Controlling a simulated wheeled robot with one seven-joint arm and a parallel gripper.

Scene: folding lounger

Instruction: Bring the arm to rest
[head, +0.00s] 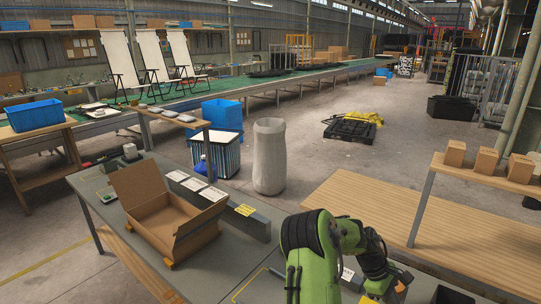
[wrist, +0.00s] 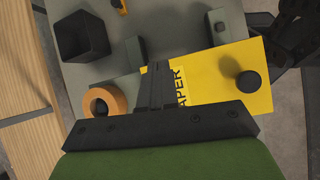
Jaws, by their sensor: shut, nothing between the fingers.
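My gripper (wrist: 158,84) shows in the wrist view with its dark fingers together and nothing between them. It points down over a grey work table, above or beside the edge of a yellow sheet (wrist: 222,75) lettered "PAPER". I cannot tell the height of the fingertips over the sheet. In the head view my green arm is bent over the grey table (head: 225,277) at the bottom, right of centre; the fingertips are not clear there.
In the wrist view an orange ring (wrist: 117,101), a black open box (wrist: 82,36) and a black knob (wrist: 248,84) lie near my gripper. An open cardboard box (head: 205,240) stands left of my arm. A wooden table (head: 345,195) lies beyond it.

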